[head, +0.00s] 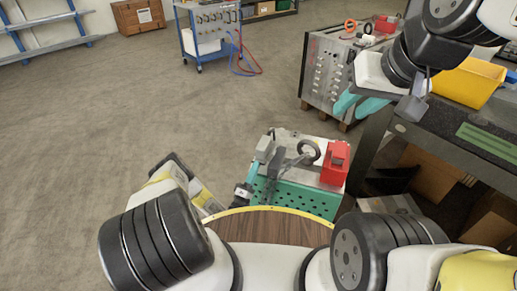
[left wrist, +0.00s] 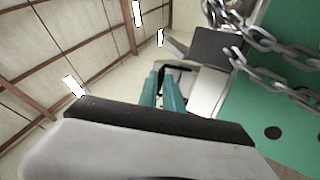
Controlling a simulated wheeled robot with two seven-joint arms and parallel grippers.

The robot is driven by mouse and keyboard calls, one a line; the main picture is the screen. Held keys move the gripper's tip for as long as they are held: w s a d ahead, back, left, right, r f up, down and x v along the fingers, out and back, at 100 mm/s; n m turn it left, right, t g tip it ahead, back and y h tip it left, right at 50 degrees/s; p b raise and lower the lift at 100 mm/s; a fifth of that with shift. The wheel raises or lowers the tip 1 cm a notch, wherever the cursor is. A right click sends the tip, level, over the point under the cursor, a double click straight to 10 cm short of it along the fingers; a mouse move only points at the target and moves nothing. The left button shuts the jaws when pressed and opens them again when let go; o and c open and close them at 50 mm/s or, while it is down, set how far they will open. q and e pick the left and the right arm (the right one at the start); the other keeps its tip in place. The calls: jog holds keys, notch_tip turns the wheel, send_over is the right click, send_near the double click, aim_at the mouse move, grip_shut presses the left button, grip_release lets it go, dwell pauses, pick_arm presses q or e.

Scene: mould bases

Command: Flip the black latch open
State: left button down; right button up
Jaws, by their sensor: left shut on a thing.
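A mould base (head: 287,193) with a green perforated side stands low in the middle of the head view, with a red block and a black ring on top. My left gripper (head: 246,188) is at its left side, partly hidden by my arm. In the left wrist view, its teal fingers (left wrist: 164,90) are close together at a dark bar, apparently the black latch (left wrist: 176,69). The fingers seem closed on it, but the contact is small and hard to see. My right gripper (head: 358,104) is raised at upper right, its teal fingers apart and empty.
Metal chains (left wrist: 270,65) hang beside a green panel (left wrist: 278,115) in the left wrist view. A dark workbench (head: 455,135) with a yellow bin (head: 468,83) stands at right. A grey machine block (head: 328,75) stands behind. Floor at left is clear.

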pick_arm(q)
jog(key=shift+f+t, duration=0.15)
jog(key=shift+t, duration=0.15)
jog(key=c, duration=1.5)
grip_release()
